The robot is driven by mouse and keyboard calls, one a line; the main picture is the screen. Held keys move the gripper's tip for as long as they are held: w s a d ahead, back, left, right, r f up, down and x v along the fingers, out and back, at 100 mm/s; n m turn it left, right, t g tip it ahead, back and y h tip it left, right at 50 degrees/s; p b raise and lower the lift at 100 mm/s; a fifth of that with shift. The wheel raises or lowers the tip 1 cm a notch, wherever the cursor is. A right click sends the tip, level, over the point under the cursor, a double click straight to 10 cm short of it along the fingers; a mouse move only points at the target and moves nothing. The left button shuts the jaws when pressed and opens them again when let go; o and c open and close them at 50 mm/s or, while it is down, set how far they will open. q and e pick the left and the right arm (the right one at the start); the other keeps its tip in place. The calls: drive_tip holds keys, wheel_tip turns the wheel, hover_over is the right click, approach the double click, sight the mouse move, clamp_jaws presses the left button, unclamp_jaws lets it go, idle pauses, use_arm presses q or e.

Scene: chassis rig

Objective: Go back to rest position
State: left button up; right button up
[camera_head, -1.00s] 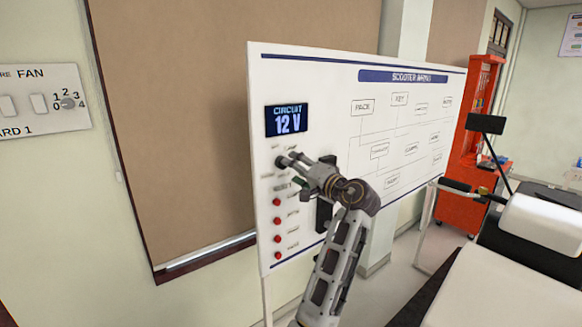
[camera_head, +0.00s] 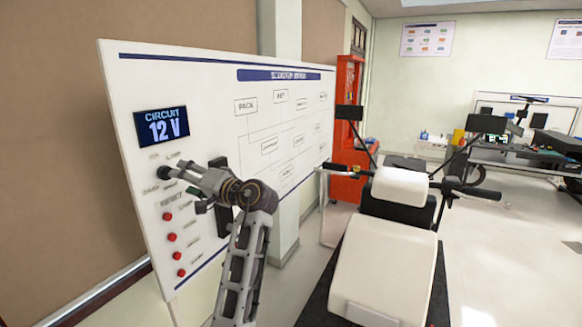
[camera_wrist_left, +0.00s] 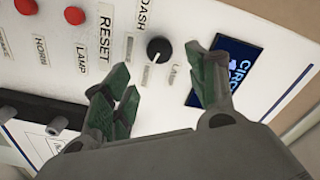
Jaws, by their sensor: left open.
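My left gripper (camera_head: 183,178) is in front of the lower left part of a white circuit board (camera_head: 215,100), with its arm coming up from below. In the left wrist view its green-padded fingers (camera_wrist_left: 165,92) are spread apart with nothing between them. A black round knob (camera_wrist_left: 158,49) on the board shows beyond the gap between the fingers; contact with it is not visible. Printed labels RESET, LAMP and HORN and red buttons (camera_wrist_left: 75,15) sit beside it. A blue display (camera_head: 161,125) reads CIRCUIT 12 V. My right gripper is not in view.
A scooter with a cream seat (camera_head: 385,265) stands right of the board. A red cabinet (camera_head: 346,120) stands behind it. A workbench with equipment (camera_head: 500,160) is at the far right. The floor (camera_head: 510,250) at the right is open.

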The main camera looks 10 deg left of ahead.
use_arm(q)
drive_tip(key=w+d+f+m+t+h, duration=0.1)
drive_tip(key=w+d+m+t+h, duration=0.35)
drive_tip(key=w+d+t, duration=0.55)
drive_tip(key=w+d+f+m+h, duration=0.3)
drive_tip(key=w+d+f+h, duration=0.75)
drive_tip(key=f, duration=0.35)
drive_tip(key=s+d+f+n+g+h, duration=0.1)
drive_tip(key=s+d+f+g+h, duration=0.1)
drive_tip(key=f, duration=1.5)
drive_tip(key=s+d+f+n+g+h, duration=0.1)
drive_tip(key=s+d+f+g+h, duration=0.1)
drive_tip(key=f, duration=1.4)
drive_tip(key=s+a+f+n+g+y, duration=0.1)
drive_tip(key=s+a+f+g, duration=0.25)
drive_tip(key=s+f, duration=1.2)
drive_tip(key=s+a+f+n+g, duration=0.1)
drive_tip(key=s+a+f+g, duration=0.3)
drive_tip(key=s+f, duration=1.2)
drive_tip(key=s+a+f+g, duration=0.1)
drive_tip(key=s+a+f, duration=0.2)
drive_tip(key=s, duration=1)
drive_tip(key=s+a+f+g+y, duration=0.1)
drive_tip(key=s+a+f, duration=0.3)
drive_tip(key=s+f, duration=0.4)
drive_tip(key=s+a+f+g, duration=0.2)
drive_tip(key=s+f, duration=0.4)
drive_tip(key=s, duration=1.3)
drive_tip(key=shift+s+a, duration=0.15)
drive_tip(key=shift+a, duration=0.6)
